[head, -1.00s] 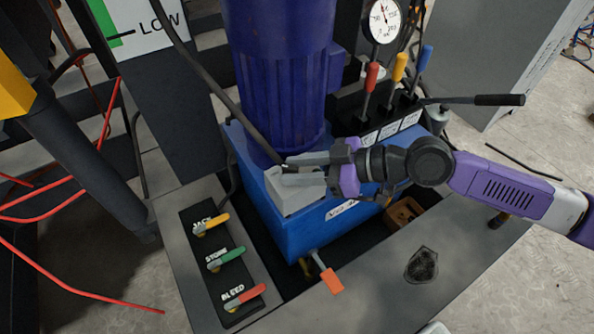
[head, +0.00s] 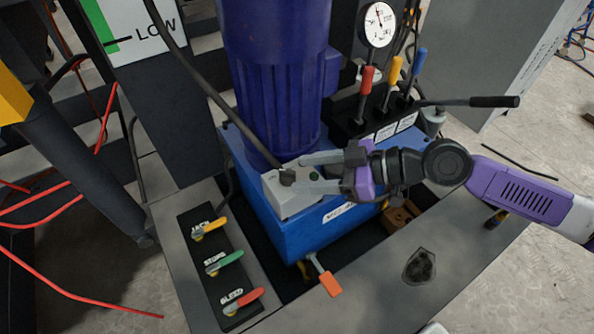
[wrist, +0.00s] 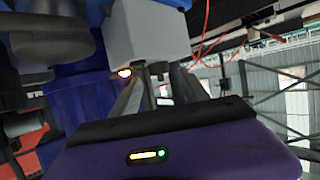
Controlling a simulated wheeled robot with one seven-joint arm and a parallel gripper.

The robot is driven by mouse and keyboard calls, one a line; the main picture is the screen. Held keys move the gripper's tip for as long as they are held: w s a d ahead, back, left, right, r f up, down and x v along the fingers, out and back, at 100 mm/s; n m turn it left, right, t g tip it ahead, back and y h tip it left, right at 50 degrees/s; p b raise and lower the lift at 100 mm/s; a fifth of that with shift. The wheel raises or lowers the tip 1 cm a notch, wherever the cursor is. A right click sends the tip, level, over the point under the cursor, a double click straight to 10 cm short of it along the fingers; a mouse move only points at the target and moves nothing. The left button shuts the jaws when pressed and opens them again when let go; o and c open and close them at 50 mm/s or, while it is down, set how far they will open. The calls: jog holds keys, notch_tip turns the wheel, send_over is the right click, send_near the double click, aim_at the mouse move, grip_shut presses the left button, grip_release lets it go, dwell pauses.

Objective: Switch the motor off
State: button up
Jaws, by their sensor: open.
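The motor (head: 275,85) is a large dark blue ribbed cylinder standing on a blue tank (head: 300,235). A light grey switch box (head: 290,199) sits at the motor's base, with a dark round knob (head: 287,177) on top and a small green spot (head: 313,177) to its right. My gripper (head: 308,173) is open and empty over the box's right side, its fingers pointing left toward the knob. Contact cannot be told. In the wrist view the grey box (wrist: 150,35) is ahead of the spread fingers (wrist: 155,92), with a small orange glow (wrist: 124,72) beside it.
Red, yellow and blue levers (head: 392,75) and a pressure gauge (head: 379,24) stand behind my gripper. A panel (head: 218,262) with jack, store and bleed handles is at the lower left. An orange-handled valve (head: 330,283) sticks out in front. A dark cable (head: 205,85) runs down toward the box.

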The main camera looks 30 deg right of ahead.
jog(key=shift+p+v, duration=0.35)
jog(key=shift+v, duration=1.9)
